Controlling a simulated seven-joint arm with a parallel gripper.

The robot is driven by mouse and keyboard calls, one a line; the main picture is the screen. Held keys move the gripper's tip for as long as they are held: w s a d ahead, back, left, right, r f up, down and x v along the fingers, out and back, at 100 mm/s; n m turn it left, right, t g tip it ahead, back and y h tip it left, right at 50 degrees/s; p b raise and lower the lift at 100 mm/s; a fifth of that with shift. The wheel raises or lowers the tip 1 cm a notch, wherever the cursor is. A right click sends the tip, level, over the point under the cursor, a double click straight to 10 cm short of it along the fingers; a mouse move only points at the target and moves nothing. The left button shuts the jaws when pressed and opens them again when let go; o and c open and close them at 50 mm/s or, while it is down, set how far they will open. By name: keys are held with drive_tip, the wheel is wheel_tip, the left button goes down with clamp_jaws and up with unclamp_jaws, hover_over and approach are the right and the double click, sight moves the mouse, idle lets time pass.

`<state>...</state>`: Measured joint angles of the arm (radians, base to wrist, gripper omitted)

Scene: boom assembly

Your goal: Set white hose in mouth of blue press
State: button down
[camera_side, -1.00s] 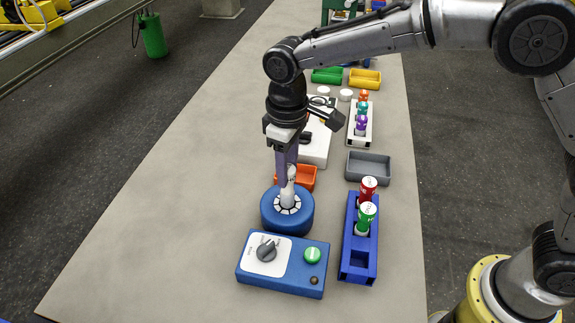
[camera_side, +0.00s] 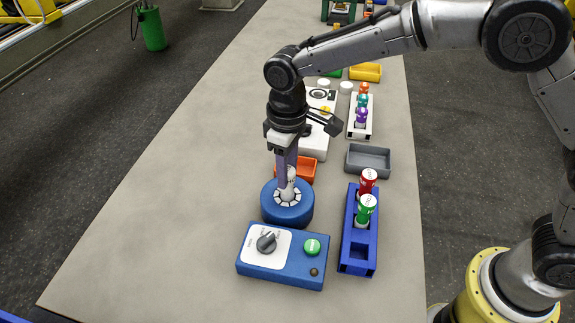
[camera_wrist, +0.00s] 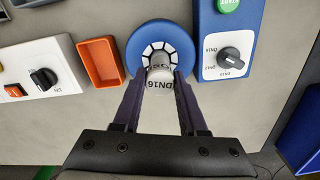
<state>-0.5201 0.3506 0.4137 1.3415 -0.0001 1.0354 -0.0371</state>
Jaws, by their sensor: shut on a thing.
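The blue press (camera_side: 287,212) is a round blue body with a ring of white segments around its mouth; it stands on the table behind its blue control box (camera_side: 283,258). My gripper (camera_side: 287,178) points straight down over the press and is shut on the white hose (camera_side: 289,190). The hose is upright, and its lower end is at the middle of the segment ring. In the wrist view the hose (camera_wrist: 159,80), marked DN16, sits between my fingertips (camera_wrist: 160,84) over the ring of the press (camera_wrist: 134,40). The hose's lower end is hidden, so its depth cannot be told.
An orange tray (camera_side: 308,171) is just behind the press, a grey tray (camera_side: 368,158) to the right. The table left of the press is clear.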

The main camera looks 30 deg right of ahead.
drive_tip(key=shift+f, duration=0.9)
drive_tip(key=shift+c, duration=1.8)
unclamp_jaws()
drive_tip(key=shift+f, duration=0.1)
drive_tip(key=shift+r, duration=3.6)
